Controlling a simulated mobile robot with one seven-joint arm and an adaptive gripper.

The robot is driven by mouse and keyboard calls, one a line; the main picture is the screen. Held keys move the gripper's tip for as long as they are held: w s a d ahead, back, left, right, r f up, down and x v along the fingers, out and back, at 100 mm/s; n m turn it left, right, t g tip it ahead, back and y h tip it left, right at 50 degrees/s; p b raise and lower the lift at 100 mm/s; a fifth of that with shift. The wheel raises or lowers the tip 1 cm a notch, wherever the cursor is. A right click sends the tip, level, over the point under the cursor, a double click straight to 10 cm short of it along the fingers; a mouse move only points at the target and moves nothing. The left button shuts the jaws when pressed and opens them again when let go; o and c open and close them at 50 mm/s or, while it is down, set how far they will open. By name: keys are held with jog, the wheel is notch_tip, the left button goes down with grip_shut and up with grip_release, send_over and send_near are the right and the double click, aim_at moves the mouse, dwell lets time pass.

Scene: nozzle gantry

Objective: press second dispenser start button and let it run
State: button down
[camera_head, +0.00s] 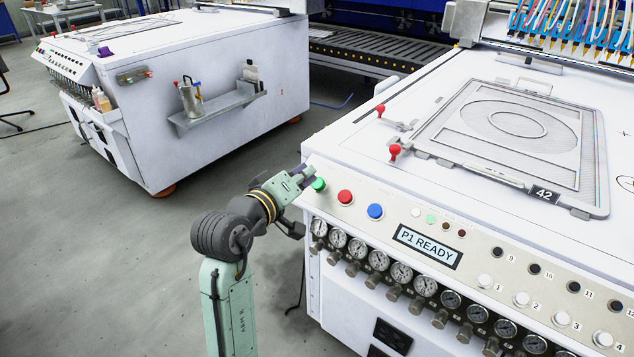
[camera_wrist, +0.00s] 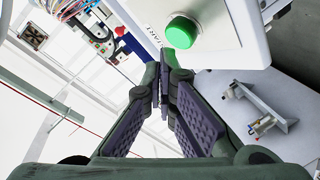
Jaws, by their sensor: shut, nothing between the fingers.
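The green start button (camera_head: 318,185) sits at the left end of the front control panel on the white machine to the right. In the wrist view the green button (camera_wrist: 182,32) is large, beside a START label (camera_wrist: 154,36), just beyond my fingertips. My gripper (camera_head: 308,173) is at the panel's left corner, very close to the green button. In the wrist view my gripper (camera_wrist: 162,92) has its purple-padded fingers brought together at the tips with nothing between them. I cannot tell whether a fingertip touches the button. The display (camera_head: 427,246) reads "P1 READY".
A red button (camera_head: 345,197) and a blue button (camera_head: 375,211) sit right of the green one. Several gauges (camera_head: 378,260) line the front below. Red-knobbed clamps (camera_head: 394,152) and a framed plate marked 42 (camera_head: 520,140) are on top. Another white machine (camera_head: 200,80) stands left, across open floor.

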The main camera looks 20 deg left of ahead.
dwell(0.4)
jog(key=shift+w+d+f, duration=0.1)
jog(key=shift+w+f, duration=0.15)
jog(key=shift+f, duration=0.1)
